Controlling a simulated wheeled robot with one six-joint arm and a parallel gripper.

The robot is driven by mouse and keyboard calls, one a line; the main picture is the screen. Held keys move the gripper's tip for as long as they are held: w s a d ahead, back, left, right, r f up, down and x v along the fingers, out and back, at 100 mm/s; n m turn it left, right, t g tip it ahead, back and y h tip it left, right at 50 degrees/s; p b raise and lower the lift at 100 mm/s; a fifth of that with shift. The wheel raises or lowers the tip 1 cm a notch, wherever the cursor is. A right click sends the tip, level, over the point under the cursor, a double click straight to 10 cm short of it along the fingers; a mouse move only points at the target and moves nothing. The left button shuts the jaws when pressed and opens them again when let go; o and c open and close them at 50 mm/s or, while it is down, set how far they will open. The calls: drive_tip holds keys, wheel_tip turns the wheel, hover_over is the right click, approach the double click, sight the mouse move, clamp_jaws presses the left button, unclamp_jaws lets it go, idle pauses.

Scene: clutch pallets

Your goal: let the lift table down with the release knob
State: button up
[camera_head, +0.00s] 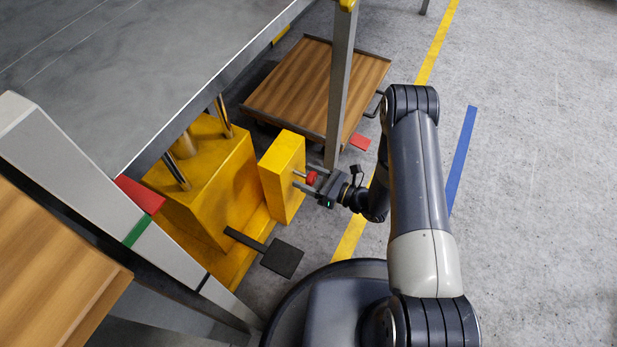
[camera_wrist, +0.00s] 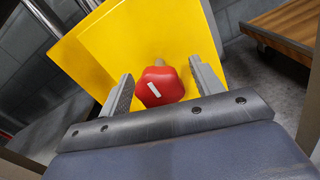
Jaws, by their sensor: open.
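The release knob (camera_head: 311,178) is red and sits on the side of a yellow box (camera_head: 283,177) at the lift table's base. In the wrist view the knob (camera_wrist: 160,86) shows a white mark on its face and stands on a short stem in front of the yellow panel (camera_wrist: 140,45). My gripper (camera_head: 304,181) is open, with one finger on each side of the knob. The lift table's grey top (camera_head: 130,75) is at upper left, above the yellow base (camera_head: 205,185).
A black foot pedal (camera_head: 282,258) sticks out below the yellow box. A grey post (camera_head: 341,90) stands just behind my gripper. A wooden-decked cart (camera_head: 310,85) stands beyond. A wooden surface (camera_head: 50,270) is at lower left. The floor to the right is clear.

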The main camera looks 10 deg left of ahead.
drive_tip(key=shift+c, duration=0.2)
drive_tip(key=c, duration=0.9)
drive_tip(key=shift+c, duration=0.2)
